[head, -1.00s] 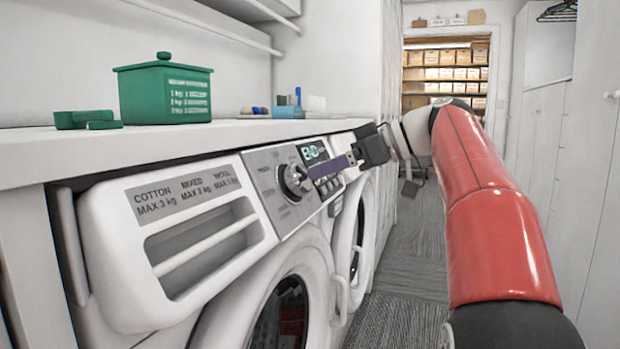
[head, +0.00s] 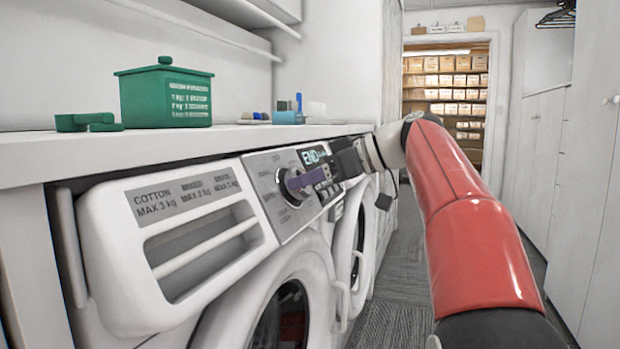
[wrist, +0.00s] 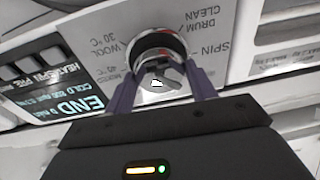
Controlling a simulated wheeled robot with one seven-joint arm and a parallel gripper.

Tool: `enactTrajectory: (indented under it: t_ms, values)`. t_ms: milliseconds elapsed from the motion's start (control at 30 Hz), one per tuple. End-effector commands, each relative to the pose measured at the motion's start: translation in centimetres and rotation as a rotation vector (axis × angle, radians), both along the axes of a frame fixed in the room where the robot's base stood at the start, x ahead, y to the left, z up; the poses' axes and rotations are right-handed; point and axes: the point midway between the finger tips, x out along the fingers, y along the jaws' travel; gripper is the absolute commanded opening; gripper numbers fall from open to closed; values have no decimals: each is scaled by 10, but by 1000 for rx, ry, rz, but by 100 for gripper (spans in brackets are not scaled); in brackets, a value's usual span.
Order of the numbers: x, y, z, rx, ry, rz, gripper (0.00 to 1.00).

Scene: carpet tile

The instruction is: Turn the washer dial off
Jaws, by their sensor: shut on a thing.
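The washer dial (wrist: 158,80) is a round silver knob with a raised grip on the washer's grey control panel (head: 265,180). In the head view the washer dial (head: 291,196) is partly covered by my gripper. My gripper (head: 297,183) reaches it from the right, with purple fingers. In the wrist view the two fingers of my gripper (wrist: 163,92) stand on either side of the dial and are shut on it. The washer's display (head: 314,155) reads "END". The dial's pointer position is too small to tell.
A white drawer front (head: 190,235) with a recessed handle is left of the panel. The washer's round door (head: 282,310) is below. A green box (head: 165,97) and a green scoop (head: 88,122) sit on the white countertop (head: 60,150). The floor at the right is clear.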

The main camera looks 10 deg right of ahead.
Motion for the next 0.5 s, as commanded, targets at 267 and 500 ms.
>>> enactTrajectory:
  t_ms: [267, 500]
  values:
    - [0, 0, 1, 20, 28, -20, 33]
    - [0, -1, 2, 92, 127, -82, 33]
